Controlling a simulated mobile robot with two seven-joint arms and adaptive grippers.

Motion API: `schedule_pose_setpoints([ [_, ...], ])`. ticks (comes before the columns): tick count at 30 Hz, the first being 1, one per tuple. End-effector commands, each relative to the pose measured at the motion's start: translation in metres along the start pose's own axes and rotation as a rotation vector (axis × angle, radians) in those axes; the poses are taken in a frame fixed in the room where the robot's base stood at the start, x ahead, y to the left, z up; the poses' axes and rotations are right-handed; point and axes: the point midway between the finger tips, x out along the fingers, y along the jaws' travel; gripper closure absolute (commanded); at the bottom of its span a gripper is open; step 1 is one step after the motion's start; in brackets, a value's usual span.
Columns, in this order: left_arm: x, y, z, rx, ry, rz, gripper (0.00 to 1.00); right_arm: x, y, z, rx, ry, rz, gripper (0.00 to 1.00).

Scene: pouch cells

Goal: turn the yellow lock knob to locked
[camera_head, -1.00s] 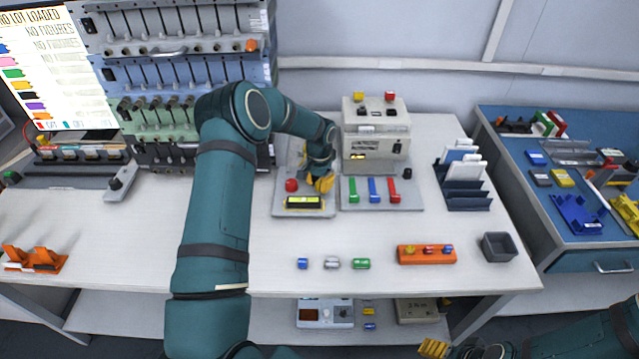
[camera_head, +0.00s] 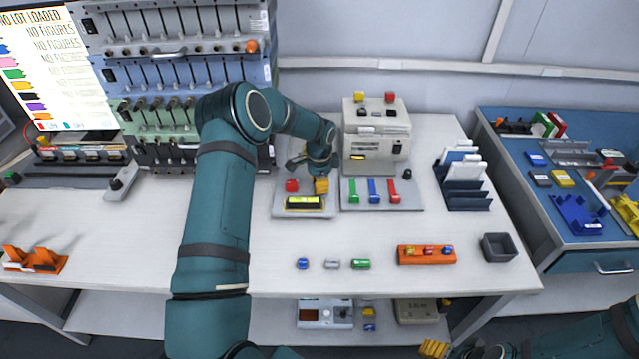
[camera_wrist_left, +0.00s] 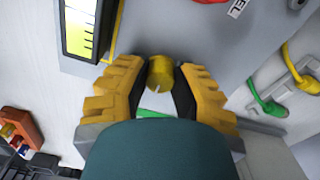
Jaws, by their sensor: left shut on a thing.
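The yellow lock knob (camera_wrist_left: 160,72) shows in the left wrist view, a round yellow knob with a pale pointer line on a grey panel. My left gripper (camera_wrist_left: 161,80) has its yellow fingers on either side of the knob and is shut on it. In the head view my left gripper (camera_head: 321,185) is over the grey station panel (camera_head: 282,205), beside the red button (camera_head: 291,185) and the lit yellow display (camera_head: 304,202); the knob is hidden there. My right gripper (camera_head: 434,348) is only partly in view at the bottom edge.
A grey plate with green, blue and red levers (camera_head: 374,190) lies right of the panel. A beige machine (camera_head: 375,143) stands behind it. An orange holder (camera_head: 426,255) and a grey bin (camera_head: 499,247) stand at front right.

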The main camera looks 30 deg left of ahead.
Motion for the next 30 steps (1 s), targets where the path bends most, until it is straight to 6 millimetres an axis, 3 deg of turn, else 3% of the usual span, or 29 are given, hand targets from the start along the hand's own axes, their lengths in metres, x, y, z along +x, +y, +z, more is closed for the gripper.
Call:
schedule_pose_setpoints([
  [13,0.002,0.001,0.002,0.008,-0.004,0.005,1.00,0.000,0.000,0.000,0.000,0.000,0.000,0.32],
  [14,0.002,0.001,0.002,0.008,-0.005,0.005,0.62,0.000,0.000,0.000,0.000,0.000,0.000,0.32],
  [15,0.002,0.001,0.002,0.008,-0.004,0.005,0.48,0.000,0.000,0.000,0.000,0.000,0.000,0.32],
  [16,0.002,0.001,0.002,0.008,-0.004,0.004,0.41,0.000,0.000,0.000,0.000,0.000,0.000,0.32],
  [26,-0.001,0.000,0.001,0.007,-0.001,0.001,0.41,0.000,0.000,0.000,0.000,0.000,0.000,0.32],
  [30,-0.014,0.000,0.000,0.008,-0.001,-0.001,0.41,0.000,0.000,0.000,0.000,0.000,0.000,0.32],
])
